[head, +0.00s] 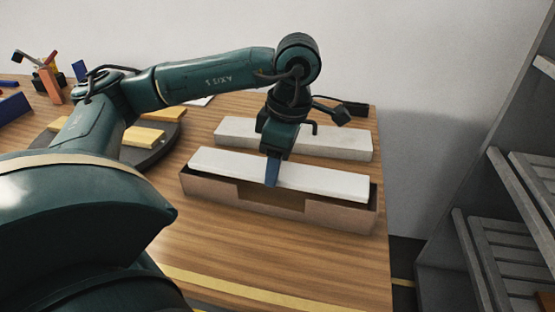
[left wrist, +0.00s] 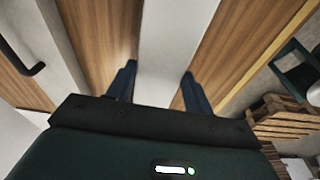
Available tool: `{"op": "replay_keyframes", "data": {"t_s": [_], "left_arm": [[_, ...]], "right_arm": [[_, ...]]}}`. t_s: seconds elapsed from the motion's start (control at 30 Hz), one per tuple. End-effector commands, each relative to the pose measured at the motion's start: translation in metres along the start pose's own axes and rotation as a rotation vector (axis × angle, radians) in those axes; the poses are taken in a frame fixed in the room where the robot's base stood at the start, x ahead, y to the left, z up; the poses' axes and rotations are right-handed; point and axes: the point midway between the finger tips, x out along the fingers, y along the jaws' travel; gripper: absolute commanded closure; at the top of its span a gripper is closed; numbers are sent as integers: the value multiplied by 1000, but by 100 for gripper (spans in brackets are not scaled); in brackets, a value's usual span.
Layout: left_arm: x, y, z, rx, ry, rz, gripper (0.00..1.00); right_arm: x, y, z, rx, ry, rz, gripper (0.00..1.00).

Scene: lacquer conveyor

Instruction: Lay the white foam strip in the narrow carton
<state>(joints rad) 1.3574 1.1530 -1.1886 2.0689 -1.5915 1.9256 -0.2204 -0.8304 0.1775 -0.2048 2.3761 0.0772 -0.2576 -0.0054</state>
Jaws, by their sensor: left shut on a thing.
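My left gripper (head: 272,172) is shut on the white foam strip (head: 325,181), gripping it near its middle. In the left wrist view the strip (left wrist: 168,50) runs lengthwise between the two blue fingers. The narrow carton (head: 335,215) is brown and open-topped, with a cutout in its front wall. The strip lies over the carton's opening, roughly along its length, with dark interior showing beneath its front edge. The strip hides the carton's back wall, and I cannot tell whether it touches the rim. My right gripper is not in view.
A pale grey-white long block (head: 345,145) lies on the table just behind the carton. A dark round tray (head: 150,155) with yellow blocks stands to the left. Wooden table (head: 240,255) is clear in front. Grey shelving (head: 450,250) stands at the right.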

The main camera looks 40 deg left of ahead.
Motion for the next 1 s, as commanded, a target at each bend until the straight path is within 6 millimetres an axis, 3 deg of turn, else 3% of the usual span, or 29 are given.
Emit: {"op": "replay_keyframes", "data": {"t_s": [1.0], "left_arm": [[32, 0, 5, 1, -1, 0, 70]], "right_arm": [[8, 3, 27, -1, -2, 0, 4]]}}
